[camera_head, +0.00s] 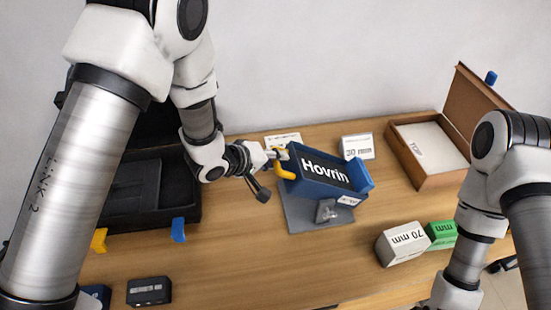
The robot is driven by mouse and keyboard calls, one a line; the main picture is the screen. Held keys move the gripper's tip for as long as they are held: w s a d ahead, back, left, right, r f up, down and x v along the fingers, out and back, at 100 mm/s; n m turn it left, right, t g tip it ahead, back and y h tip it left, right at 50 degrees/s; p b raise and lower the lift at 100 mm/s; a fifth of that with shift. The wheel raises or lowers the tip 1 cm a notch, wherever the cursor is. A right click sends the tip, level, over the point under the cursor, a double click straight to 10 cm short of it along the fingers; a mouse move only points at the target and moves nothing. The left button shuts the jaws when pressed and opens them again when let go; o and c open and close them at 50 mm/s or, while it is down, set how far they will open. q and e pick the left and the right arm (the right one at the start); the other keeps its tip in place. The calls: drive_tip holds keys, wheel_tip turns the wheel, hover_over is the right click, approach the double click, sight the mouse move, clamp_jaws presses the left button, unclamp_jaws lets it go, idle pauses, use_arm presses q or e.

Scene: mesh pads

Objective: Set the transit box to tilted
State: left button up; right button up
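The transit box is a blue case with white "Hovrin" lettering (322,171) in the middle of the table. It looks tilted, resting on a grey base plate (305,217) with a metal bracket (325,211) at its front. A yellow handle (284,172) sticks out on its left side. My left gripper (273,157) is at that left side, right by the yellow handle. Its fingers are small and overlap the handle, so whether they are closed on it is unclear. My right arm is at the right edge; its gripper is out of frame.
A brown open box (425,183) stands at back right. A white 70 mm block (402,244) and a green block (441,235) lie at front right. A black open case (150,190) is at left, a small dark device (149,291) at front left. The front middle is clear.

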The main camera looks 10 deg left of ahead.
use_arm(q)
drive_tip(key=shift+o, duration=0.5)
drive_tip(key=v, duration=1.2)
